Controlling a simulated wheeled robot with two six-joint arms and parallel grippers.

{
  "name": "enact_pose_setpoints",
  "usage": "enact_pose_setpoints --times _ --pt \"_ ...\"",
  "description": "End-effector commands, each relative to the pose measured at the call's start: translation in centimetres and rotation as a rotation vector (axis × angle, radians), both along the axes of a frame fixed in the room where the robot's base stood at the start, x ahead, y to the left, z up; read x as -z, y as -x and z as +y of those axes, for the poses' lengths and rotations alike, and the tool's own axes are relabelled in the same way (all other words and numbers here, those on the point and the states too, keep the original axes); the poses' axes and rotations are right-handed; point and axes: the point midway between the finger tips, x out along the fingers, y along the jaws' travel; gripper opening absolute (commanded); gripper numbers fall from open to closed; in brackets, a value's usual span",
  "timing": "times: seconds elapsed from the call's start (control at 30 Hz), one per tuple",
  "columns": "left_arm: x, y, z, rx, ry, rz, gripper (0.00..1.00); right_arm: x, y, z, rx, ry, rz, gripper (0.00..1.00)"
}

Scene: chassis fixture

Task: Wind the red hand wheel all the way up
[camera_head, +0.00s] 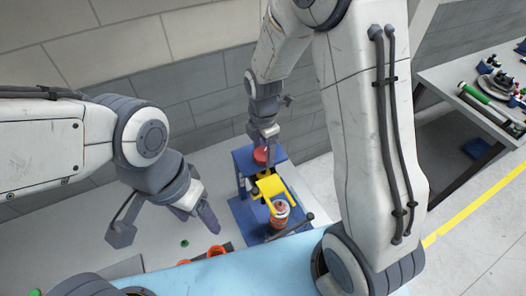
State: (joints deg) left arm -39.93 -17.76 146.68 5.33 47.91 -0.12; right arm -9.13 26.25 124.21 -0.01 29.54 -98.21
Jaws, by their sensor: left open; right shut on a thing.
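The red hand wheel (261,154) sits on top of a blue fixture frame (243,166). My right gripper (268,137) points down from above and is shut on the wheel, hiding part of it. Below the wheel the fixture holds a yellow part (271,187) and a red and white round part (280,208). My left gripper (166,219) is open and empty, to the left of the fixture and apart from it.
Orange-red rings (215,252) and a small green piece (185,243) lie left of the fixture. A dark bar (293,226) lies by its base. A bench (466,100) with tools stands at the right. A brick wall is behind.

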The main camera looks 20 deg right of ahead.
Motion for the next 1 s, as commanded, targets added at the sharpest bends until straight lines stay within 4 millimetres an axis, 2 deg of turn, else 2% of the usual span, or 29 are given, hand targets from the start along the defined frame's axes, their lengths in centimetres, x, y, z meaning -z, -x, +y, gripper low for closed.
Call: enact_pose_setpoints --times 0.53,1.0 --pt "0.00 0.00 0.00 0.000 0.000 0.000 0.69 0.01 0.06 -0.01 -0.532 0.000 0.002 0.09" --pt "0.00 0.00 0.00 0.000 0.000 0.000 0.69 0.02 0.07 0.00 -0.638 0.000 0.002 0.09"
